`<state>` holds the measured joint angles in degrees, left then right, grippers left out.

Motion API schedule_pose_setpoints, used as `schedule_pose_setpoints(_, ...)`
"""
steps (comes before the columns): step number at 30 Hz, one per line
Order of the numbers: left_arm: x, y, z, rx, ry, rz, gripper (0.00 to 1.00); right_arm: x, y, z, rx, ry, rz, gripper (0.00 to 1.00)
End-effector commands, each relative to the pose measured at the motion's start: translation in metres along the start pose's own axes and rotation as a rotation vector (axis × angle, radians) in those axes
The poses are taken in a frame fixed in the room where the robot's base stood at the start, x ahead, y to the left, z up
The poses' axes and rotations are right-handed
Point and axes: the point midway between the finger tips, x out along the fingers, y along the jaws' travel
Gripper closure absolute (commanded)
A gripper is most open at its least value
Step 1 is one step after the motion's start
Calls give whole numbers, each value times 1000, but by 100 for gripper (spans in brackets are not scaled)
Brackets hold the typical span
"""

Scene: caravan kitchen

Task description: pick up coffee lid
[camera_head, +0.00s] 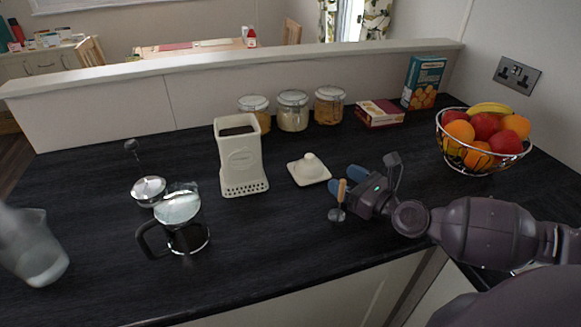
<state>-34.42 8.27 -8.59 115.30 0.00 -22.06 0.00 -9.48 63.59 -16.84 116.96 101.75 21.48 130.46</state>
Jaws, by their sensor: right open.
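The coffee lid (309,170), a white square lid with a round knob, lies on the dark counter. It is just right of the white coffee canister (240,165), whose top is open and shows dark contents. My right gripper (347,179) is right of the lid and a little nearer to me, with its blue fingertips pointing left, apart from the lid. It is open. A small scoop (342,190) with a wooden handle and metal bowl shows at the fingertips; I cannot tell whether it touches them. My left gripper is not in view.
A glass French press (187,236) and its metal plunger (149,190) stand left of the canister. A pale jug-like thing (35,250) is at far left. Jars (292,112), boxes (424,82) and a fruit bowl (483,163) line the back and right. The front middle counter is clear.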

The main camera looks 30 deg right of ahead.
Motion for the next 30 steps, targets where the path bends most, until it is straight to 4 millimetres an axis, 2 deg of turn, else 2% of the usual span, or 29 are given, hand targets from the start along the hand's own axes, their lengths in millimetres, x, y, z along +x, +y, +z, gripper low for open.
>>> schedule_pose_setpoints(1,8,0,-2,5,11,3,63,0,-1,-10,15,11,-4,38)
schedule_pose_setpoints(4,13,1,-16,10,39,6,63,1,-3,-11,31,11,-10,38)
schedule_pose_setpoints(7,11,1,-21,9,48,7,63,8,-4,-8,34,8,-10,38)
schedule_pose_setpoints(12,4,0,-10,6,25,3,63,27,-4,-7,31,6,-9,38)
schedule_pose_setpoints(18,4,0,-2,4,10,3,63,48,-4,-8,32,7,-9,38)
schedule_pose_setpoints(30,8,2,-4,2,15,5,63,68,-8,-10,29,9,-10,38)
